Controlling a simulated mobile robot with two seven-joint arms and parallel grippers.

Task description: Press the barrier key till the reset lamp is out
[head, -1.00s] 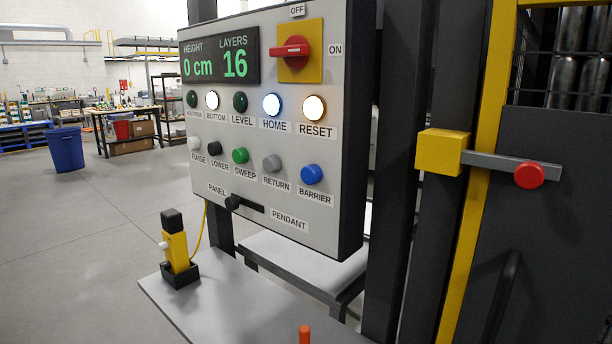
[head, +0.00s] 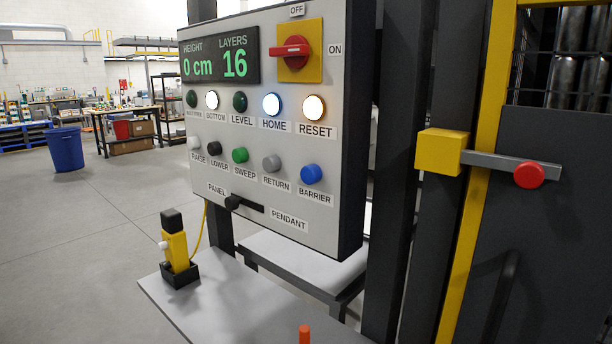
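The blue BARRIER key (head: 311,174) is at the lower right of the grey control panel (head: 290,210). The RESET lamp (head: 313,108) above it is lit, a white glow. The HOME lamp (head: 272,104) is lit bluish white and the BOTTOM lamp (head: 212,100) is lit white. The LEVEL lamp (head: 240,101) and the leftmost lamp (head: 191,99) are dark. The display (head: 220,57) reads 0 cm and 16 layers. Neither of my grippers shows in the head view.
A red rotary switch (head: 292,52) is on the panel's top. A yellow pendant (head: 176,250) stands in a black holder on a grey shelf (head: 215,300) below. A yellow latch block (head: 441,152) with a bar and red knob (head: 529,175) sits on the gate at right. Open floor lies left.

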